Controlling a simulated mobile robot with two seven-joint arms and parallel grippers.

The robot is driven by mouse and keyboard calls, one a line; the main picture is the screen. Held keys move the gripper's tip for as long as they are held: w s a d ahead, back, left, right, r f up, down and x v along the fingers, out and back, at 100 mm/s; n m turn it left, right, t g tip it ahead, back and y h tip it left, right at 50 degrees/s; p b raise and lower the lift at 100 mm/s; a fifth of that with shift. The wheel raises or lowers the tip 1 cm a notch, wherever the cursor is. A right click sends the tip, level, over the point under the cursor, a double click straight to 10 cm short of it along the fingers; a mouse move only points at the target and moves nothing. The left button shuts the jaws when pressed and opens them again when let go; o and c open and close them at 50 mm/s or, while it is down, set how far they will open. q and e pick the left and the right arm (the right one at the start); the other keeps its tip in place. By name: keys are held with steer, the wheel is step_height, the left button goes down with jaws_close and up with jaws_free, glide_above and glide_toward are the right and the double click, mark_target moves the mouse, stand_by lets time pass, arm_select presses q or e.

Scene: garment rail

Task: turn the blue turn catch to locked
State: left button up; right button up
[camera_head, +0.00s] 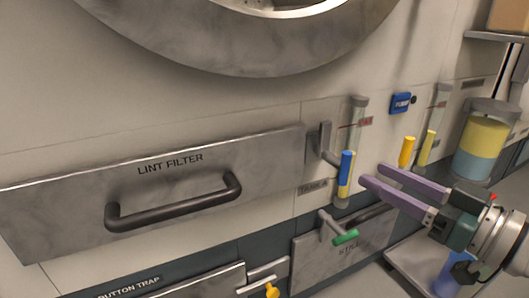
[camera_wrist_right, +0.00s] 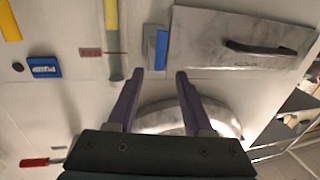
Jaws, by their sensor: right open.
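The blue turn catch (camera_head: 346,168) is on the pale machine front, right of the lint filter panel. Its blue handle hangs down from a grey arm and bracket (camera_head: 325,140), slightly tilted. It also shows in the right wrist view (camera_wrist_right: 161,50), just beyond the fingertips. My right gripper (camera_head: 373,174) comes in from the right with its purple fingers open and empty, its tips a little right of the blue handle. In the right wrist view my right gripper (camera_wrist_right: 160,73) points at the catch. Contact cannot be told. My left gripper is not in view.
A gauge tube (camera_head: 358,112) stands right behind the catch. A yellow handle (camera_head: 407,152) and a blue label block (camera_head: 401,102) are farther right. A green handle (camera_head: 345,237) sticks out below. The lint filter handle (camera_head: 175,205) juts out at left. A jar (camera_head: 483,140) stands at right.

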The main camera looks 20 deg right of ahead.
mark_target(350, 162)
steer(key=b+x, duration=0.2)
steer(key=x, duration=0.5)
steer(key=shift+w, duration=0.25)
jaws_close()
